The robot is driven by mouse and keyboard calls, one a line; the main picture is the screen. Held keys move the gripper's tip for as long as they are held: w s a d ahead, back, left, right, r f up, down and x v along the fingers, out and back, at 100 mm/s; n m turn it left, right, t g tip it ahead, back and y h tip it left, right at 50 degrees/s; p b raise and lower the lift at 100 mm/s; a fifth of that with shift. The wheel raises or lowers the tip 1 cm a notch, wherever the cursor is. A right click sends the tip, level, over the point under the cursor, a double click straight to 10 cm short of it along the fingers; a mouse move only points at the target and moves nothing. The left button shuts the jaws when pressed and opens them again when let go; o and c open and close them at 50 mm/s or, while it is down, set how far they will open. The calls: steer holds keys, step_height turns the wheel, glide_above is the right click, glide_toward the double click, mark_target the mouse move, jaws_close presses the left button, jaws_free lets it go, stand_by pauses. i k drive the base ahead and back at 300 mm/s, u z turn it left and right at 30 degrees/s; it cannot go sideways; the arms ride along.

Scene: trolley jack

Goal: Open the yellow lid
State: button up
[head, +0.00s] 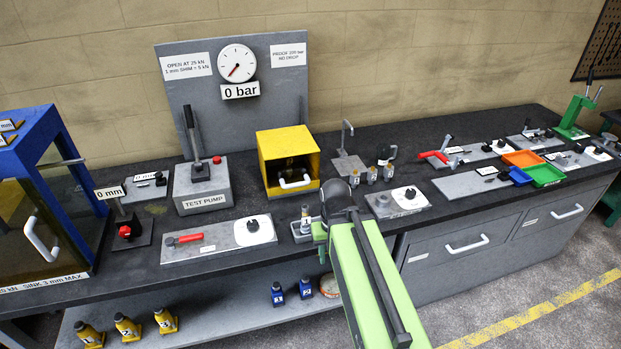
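A yellow box (289,143) stands on the dark bench against the wall, right of the test pump. Its yellow top looks flat and closed over the box. The front shows a dark interior or dark panel with a pale curved handle (295,183) low across it. Something inside is dim and I cannot make it out. My green arm reaches in from the lower right, and its dark end is just in front of and right of the box, apart from it in the picture. My gripper (322,236) shows only in part there; its fingers cannot be made out.
A small bottle marked 1 (305,218) stands close left of my arm's end. The test pump (203,185) with its upright lever is left of the box. A grey tap (347,140) and small bottles stand to the right. A plate with a red lever (218,240) lies in front.

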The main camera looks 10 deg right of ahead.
mark_target(281, 142)
steer(key=u, duration=0.15)
steer(key=i, duration=0.9)
steer(key=z, duration=0.05)
